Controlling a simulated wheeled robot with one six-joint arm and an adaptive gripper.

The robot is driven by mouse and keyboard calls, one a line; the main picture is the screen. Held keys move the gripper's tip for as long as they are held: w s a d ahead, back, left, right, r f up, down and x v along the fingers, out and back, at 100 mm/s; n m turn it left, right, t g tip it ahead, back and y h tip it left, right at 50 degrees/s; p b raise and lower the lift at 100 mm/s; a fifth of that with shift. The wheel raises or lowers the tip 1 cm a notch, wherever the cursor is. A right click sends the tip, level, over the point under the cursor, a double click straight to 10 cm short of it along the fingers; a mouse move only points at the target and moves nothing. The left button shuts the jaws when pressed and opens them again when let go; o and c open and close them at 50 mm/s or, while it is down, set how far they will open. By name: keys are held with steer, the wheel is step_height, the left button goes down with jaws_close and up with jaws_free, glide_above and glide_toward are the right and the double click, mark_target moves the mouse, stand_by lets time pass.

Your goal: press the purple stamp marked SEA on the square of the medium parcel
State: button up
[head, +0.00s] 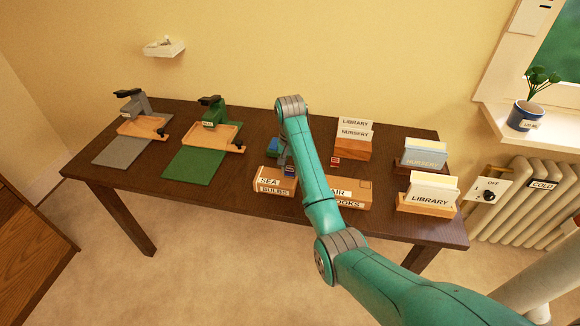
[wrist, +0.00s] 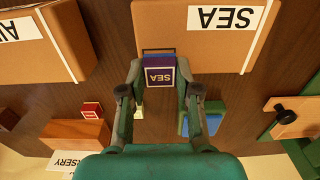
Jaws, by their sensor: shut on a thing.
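My gripper (wrist: 160,70) is shut on the purple stamp (wrist: 159,77), whose white-framed SEA label faces the wrist camera. The stamp is over the near edge of a brown parcel (wrist: 190,60) with a SEA label in the wrist view. Part of a dark square outline (wrist: 146,50) on this parcel shows just beyond the stamp; the rest is hidden. I cannot tell whether the stamp touches the parcel. In the head view this parcel (head: 262,176) also reads BULBS, and my arm hides most of the gripper and part of the stamp (head: 289,170).
A second parcel marked AIR (head: 355,188) stands to the right. A red stamp (head: 335,161) and a blue item (wrist: 212,115) are nearby. Wooden card holders (head: 352,149) fill the right side. Grey (head: 122,151) and green (head: 192,167) mats with stands are left.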

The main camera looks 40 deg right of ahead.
steer(key=shift+f, duration=0.4)
stand_by(1.3)
steer(key=o, duration=1.1)
steer(key=shift+r, duration=0.1)
